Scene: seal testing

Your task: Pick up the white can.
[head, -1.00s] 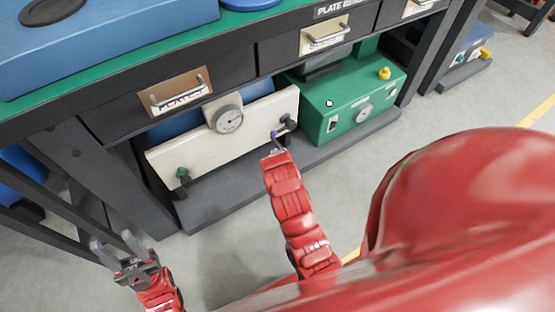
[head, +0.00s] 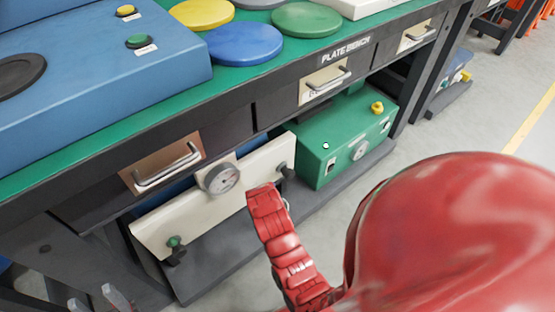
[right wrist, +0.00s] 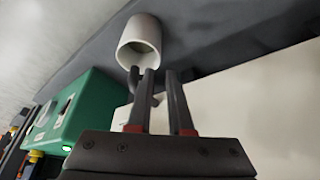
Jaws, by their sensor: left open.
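The white can (right wrist: 139,42) is a short cylinder in the upper middle of the right wrist view, its round open end towards the camera, against the dark grey shelf surface. In the head view the can is not clearly visible, and my red right arm hides the right gripper. My left gripper (head: 97,298) is open and empty at the bottom left edge.
A green box (head: 345,140) and a cream panel with a gauge (head: 170,215) stand on the low grey shelf (head: 225,255) under the bench. The bench top holds a blue case (head: 110,85) and coloured discs. Drawer handles stick out.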

